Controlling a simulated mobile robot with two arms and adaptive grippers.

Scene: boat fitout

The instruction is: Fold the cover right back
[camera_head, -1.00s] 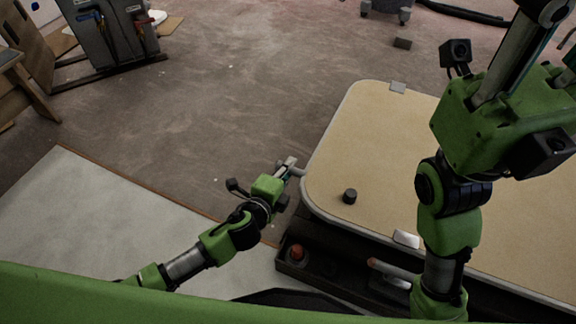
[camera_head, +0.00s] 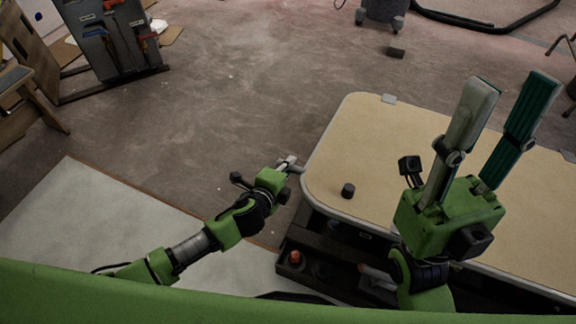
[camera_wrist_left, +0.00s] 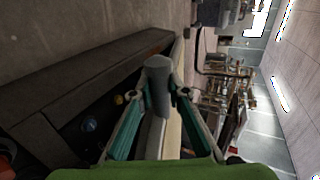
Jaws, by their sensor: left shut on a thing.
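The cover (camera_head: 400,150) is a beige panel with a pale rim and rounded corners, at the right of the head view. A short grey handle (camera_head: 294,168) sticks out from its left edge. My left gripper (camera_head: 288,163) is shut on this handle. In the left wrist view the grey handle (camera_wrist_left: 158,85) stands between the two fingers, with the pale rim running away behind it. My right gripper (camera_head: 515,82) is open and empty above the cover's right part, its fingers wide apart and pointing up in the picture. It hides some of the cover.
A small black knob (camera_head: 348,190) sits on the cover. A dark tray (camera_head: 320,270) with an orange-red knob (camera_head: 296,257) lies along the near side. A tool stand (camera_head: 115,45) is at the far left. The brown floor between is mostly clear.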

